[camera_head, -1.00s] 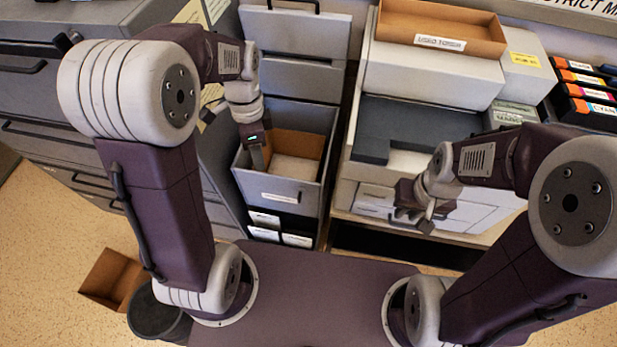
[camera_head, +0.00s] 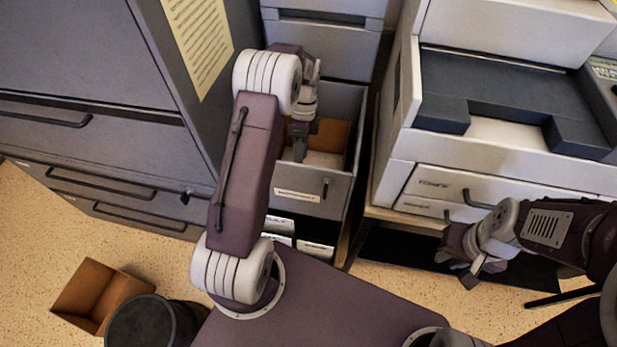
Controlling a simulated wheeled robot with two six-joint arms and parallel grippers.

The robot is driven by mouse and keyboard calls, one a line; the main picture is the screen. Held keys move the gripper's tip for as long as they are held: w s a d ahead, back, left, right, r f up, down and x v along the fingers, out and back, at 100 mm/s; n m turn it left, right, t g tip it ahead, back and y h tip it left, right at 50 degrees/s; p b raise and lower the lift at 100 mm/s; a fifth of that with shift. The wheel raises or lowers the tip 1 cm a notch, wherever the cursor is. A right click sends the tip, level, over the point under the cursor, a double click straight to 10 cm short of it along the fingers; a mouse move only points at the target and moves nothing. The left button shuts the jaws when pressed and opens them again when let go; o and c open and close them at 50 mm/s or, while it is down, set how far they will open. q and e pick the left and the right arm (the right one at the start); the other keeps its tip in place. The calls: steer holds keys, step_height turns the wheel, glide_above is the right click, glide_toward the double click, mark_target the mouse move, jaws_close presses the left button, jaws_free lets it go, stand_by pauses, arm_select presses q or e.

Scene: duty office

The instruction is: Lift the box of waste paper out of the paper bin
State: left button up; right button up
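The paper bin (camera_head: 295,205) is a grey pull-out bin in the cabinet, standing open, with a pale label on its front. Inside it sits a brown cardboard box (camera_head: 335,134) holding pale paper (camera_head: 322,160). My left gripper (camera_head: 299,152) points down into the bin at the box's left part. My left arm hides the bin's left side and part of the box. Whether its fingers grip the box wall does not show. My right gripper (camera_head: 466,268) is away to the right, low in front of the printer, apart from the bin. Its finger gap is unclear.
A large printer (camera_head: 500,175) stands right of the bin. Grey drawers (camera_head: 90,140) with bar handles stand to the left. An open empty cardboard box (camera_head: 95,297) and a dark round bin (camera_head: 150,322) are on the floor at lower left, with bare floor around them.

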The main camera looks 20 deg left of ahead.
arm_select(q)
steer(key=b+x, duration=0.1)
steer(key=x, duration=0.5)
steer(key=shift+a+f, duration=0.1)
steer(key=shift+c, duration=0.3)
jaws_close()
stand_by(1.0)
